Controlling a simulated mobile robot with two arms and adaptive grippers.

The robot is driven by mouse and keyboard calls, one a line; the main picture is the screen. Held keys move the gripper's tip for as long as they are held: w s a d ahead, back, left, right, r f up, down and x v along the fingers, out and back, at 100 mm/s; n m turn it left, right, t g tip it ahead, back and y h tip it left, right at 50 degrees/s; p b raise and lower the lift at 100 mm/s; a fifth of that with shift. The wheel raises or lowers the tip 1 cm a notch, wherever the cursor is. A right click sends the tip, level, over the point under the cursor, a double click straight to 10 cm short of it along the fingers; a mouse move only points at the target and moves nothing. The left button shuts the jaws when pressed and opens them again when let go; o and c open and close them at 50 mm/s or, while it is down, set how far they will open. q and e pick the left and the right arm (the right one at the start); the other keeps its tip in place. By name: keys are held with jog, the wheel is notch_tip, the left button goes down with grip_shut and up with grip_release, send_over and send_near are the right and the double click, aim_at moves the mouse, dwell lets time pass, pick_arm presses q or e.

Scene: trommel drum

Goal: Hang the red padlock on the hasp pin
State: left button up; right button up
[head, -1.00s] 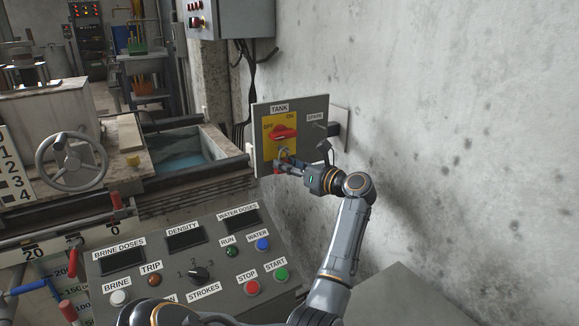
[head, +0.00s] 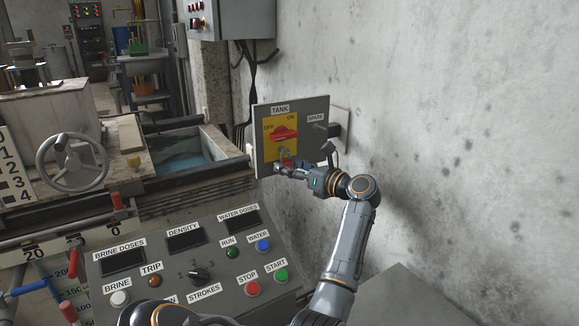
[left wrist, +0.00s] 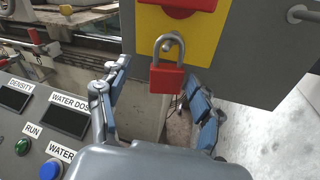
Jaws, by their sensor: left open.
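The red padlock (left wrist: 167,78) is upright in the left wrist view, in front of the lower edge of the TANK panel. Its grey shackle loops around the hasp pin (left wrist: 168,46), below the red switch, and the padlock appears to hang from it. In the head view the padlock is small and partly hidden by the gripper. My left gripper (left wrist: 155,103) is open, with one blue-padded finger to each side of the padlock and a visible gap from it. In the head view the left gripper (head: 279,169) is at the panel's lower edge. My right gripper is not in view.
The grey TANK panel (head: 262,145) carries a red rotary switch (head: 284,132) on a yellow plate and a SPARE peg (head: 321,127). A concrete wall (head: 450,120) stands to the right. A control console (head: 215,275) with buttons lies below left.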

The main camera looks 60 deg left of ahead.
pick_arm(q)
jog(key=v, duration=1.1)
